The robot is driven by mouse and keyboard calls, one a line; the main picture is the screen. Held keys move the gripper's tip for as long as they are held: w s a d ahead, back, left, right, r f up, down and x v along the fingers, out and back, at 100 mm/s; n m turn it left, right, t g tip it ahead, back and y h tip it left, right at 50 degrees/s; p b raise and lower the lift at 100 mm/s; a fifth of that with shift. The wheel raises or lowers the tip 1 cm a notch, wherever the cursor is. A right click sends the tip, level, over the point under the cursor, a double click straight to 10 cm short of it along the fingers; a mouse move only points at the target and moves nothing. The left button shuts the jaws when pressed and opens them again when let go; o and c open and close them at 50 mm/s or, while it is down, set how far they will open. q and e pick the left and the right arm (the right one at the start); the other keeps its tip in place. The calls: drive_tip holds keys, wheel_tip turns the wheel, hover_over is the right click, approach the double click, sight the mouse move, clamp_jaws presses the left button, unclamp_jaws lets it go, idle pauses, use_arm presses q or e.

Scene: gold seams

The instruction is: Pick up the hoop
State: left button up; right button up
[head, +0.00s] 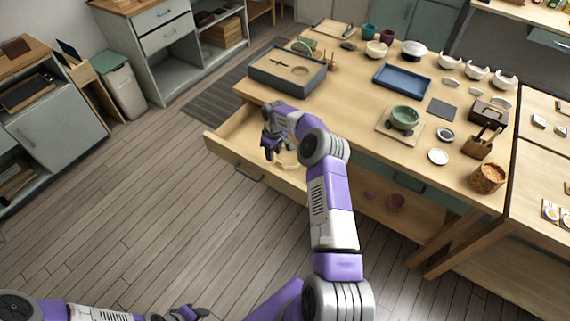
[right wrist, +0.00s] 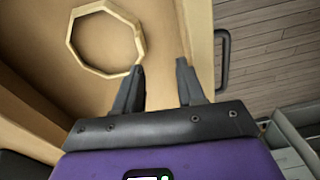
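The hoop is a pale wooden ring with straight sides (right wrist: 138,36), lying in the open drawer (head: 226,142). In the head view only a small pale part of it (head: 290,159) shows beside my right gripper (head: 270,150). My right gripper is over the drawer, pointing down, open with nothing between its fingers. In the right wrist view the fingers (right wrist: 160,75) stand apart. The left fingertip overlaps the hoop's lower right corner in the picture; I cannot tell whether it touches. My left gripper (head: 186,313) is at the bottom edge, its fingers unclear.
The drawer's front wall with a dark handle (right wrist: 223,62) is right of the fingers in the wrist view. The table (head: 350,120) above carries a grey box (head: 262,88), a blue tray (head: 401,98) and a green bowl (head: 404,120). The floor left of the drawer is clear.

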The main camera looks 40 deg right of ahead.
sight(281, 162)
drive_tip(key=shift+s+d+f+g+h+b, duration=0.15)
drive_tip(key=shift+s+d+f+b, duration=0.25)
drive_tip(key=shift+d, duration=0.25)
drive_tip(key=shift+s+d+f+g+h+b, duration=0.15)
drive_tip(key=shift+s+d+f+b, duration=0.1)
drive_tip(key=shift+s+d+f, duration=0.3)
drive_tip(key=f, duration=0.2)
drive_tip(key=f+b, duration=0.1)
drive_tip(key=f, duration=0.3)
drive_tip(key=shift+w+d+f, duration=0.2)
drive_tip(key=shift+w+f, duration=0.1)
drive_tip(key=shift+w, duration=0.05)
use_arm(q)
wheel_tip(281, 162, down, 4)
drive_tip(key=shift+a+r, duration=0.15)
drive_tip(key=shift+r, duration=0.1)
use_arm(e)
clamp_jaws()
